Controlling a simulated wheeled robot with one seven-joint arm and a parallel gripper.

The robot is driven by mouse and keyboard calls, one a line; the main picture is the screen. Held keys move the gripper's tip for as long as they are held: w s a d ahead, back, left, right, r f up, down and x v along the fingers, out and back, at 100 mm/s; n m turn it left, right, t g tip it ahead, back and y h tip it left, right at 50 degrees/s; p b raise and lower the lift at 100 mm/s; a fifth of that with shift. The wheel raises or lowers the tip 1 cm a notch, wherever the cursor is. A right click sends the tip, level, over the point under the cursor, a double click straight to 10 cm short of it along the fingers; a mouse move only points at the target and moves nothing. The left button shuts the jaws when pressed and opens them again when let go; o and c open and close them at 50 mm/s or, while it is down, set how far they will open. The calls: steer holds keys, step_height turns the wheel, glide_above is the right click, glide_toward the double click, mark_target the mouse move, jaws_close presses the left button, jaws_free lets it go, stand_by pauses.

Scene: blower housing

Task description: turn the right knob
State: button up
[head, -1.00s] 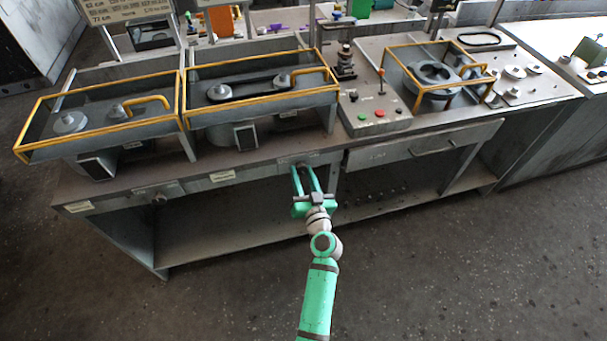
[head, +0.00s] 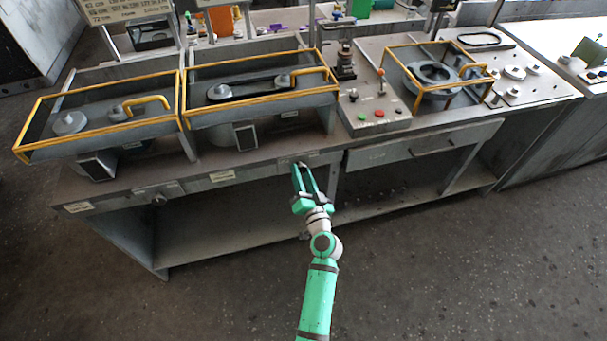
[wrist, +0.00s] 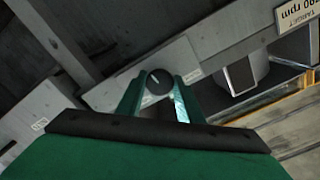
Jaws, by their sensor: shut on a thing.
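The right knob (wrist: 159,82) is a dark round knob with a pale pointer line, on the grey front rail of the bench. In the wrist view it sits between my two green fingertips, and its pointer line lies at a slant. My gripper (head: 300,168) is shut on this knob, with a finger on either side. In the head view the fingertips mostly hide the knob.
The left knob (head: 159,199) is on the same rail, farther left. Yellow-framed belt housings (head: 262,92) stand above on the bench top. A control box (head: 375,112) with coloured buttons is to the right. The open shelf (head: 235,232) lies below.

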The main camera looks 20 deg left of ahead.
steer(key=shift+d, duration=0.3)
steer(key=o, duration=1)
steer(key=shift+o, duration=0.3)
steer(key=shift+a, duration=0.1)
steer(key=v, duration=1)
steer(key=shift+s+d, duration=0.25)
steer(key=shift+s, duration=0.1)
steer(key=shift+f, duration=0.1)
